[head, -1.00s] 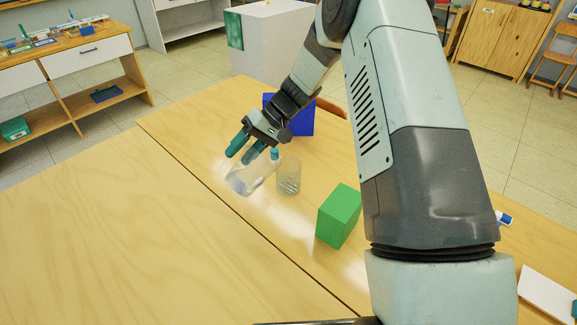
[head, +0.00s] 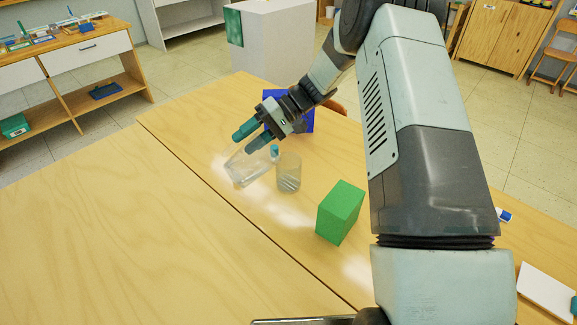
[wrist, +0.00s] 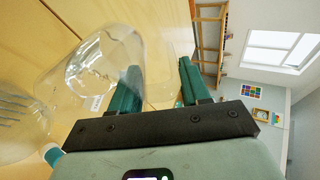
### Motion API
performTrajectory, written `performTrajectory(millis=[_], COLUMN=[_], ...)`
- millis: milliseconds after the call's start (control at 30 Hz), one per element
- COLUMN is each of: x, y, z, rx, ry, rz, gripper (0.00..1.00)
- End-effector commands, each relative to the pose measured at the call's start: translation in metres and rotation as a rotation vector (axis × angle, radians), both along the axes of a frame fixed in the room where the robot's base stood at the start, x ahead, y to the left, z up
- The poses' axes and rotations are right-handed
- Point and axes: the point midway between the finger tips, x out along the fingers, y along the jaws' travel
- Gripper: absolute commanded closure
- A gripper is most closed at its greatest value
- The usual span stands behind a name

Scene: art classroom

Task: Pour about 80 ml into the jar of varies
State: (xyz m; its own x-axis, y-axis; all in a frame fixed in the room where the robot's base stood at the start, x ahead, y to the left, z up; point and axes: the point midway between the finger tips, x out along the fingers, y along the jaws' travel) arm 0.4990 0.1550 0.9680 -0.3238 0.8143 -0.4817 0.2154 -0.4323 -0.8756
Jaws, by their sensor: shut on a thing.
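A clear, see-through vessel (head: 243,169) hangs tilted in my gripper (head: 241,142), over the table. In the wrist view the vessel (wrist: 88,70) shows large and glassy between the camera and the table, with my gripper (wrist: 160,70) beside it. A clear jar (head: 289,175) with faint stripes stands upright on the table just right of the vessel. The jar (wrist: 18,122) also shows at the left edge of the wrist view. I cannot make out any liquid level or stream, nor whether vessel and jar touch.
A green block (head: 340,212) stands right of the jar, near my arm. A blue block (head: 301,124) is behind my gripper. A small teal-topped thing (head: 274,151) shows behind the jar. The table (head: 120,220) is bare at the left front.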

Motion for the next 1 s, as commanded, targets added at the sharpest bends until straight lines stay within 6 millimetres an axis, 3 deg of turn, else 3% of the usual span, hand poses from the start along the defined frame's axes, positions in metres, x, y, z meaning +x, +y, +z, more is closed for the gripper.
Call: performTrajectory(millis=[1000], x=[0.0045], y=[-0.0081], z=[0.0069], rx=[0.077], ry=[0.038], rz=[0.000], gripper=[1.00])
